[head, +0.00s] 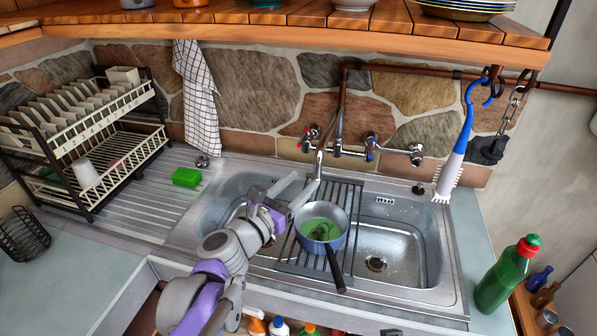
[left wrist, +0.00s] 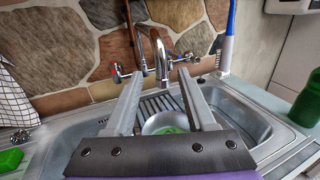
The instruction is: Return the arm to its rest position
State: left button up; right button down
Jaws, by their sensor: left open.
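My left arm reaches in from the lower left of the head view over the sink. My left gripper (head: 306,181) is open, its two fingers pointing toward the tap, with nothing between them. In the left wrist view the open gripper (left wrist: 159,76) points toward the tap and stone wall. A blue pan (head: 322,227) with green contents sits on the dark drying rack (head: 292,258), just right of the gripper; its dark handle points toward the front. The pan also shows beyond the fingers in the left wrist view (left wrist: 160,119). My right gripper is not in view.
The tap (head: 320,160) stands close to the gripper, with a wooden shelf (head: 330,30) above. A green sponge (head: 187,177), dish rack (head: 75,140) and hanging towel (head: 200,100) are left. A brush (head: 452,165) and green bottle (head: 507,275) are right. The right basin (head: 400,250) is empty.

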pick_arm(q)
jog(key=s+a+f+m+g+y, duration=0.1)
jog(key=s+a+f+m+g, duration=0.15)
jog(key=s+f+m, duration=0.45)
jog(key=s+a+f+m+g+y, duration=0.2)
jog(key=s+f+m+g, duration=0.15)
jog(key=s+m, duration=0.4)
jog(key=s+a+f+m+g+y, duration=0.1)
jog(key=s+a+f+m+y, duration=0.3)
jog(key=s+a+f+m, duration=0.1)
jog(key=s+a+f+m+g+y, duration=0.1)
jog(key=s+a+f+m+y, duration=0.2)
jog(key=s+a+f+m, duration=0.2)
jog(key=a+f+m, duration=0.2)
jog(key=a+m, duration=0.2)
jog(key=a, duration=0.1)
jog(key=shift+s+a+f+g+y, duration=0.25)
jog(key=shift+g+y, duration=0.15)
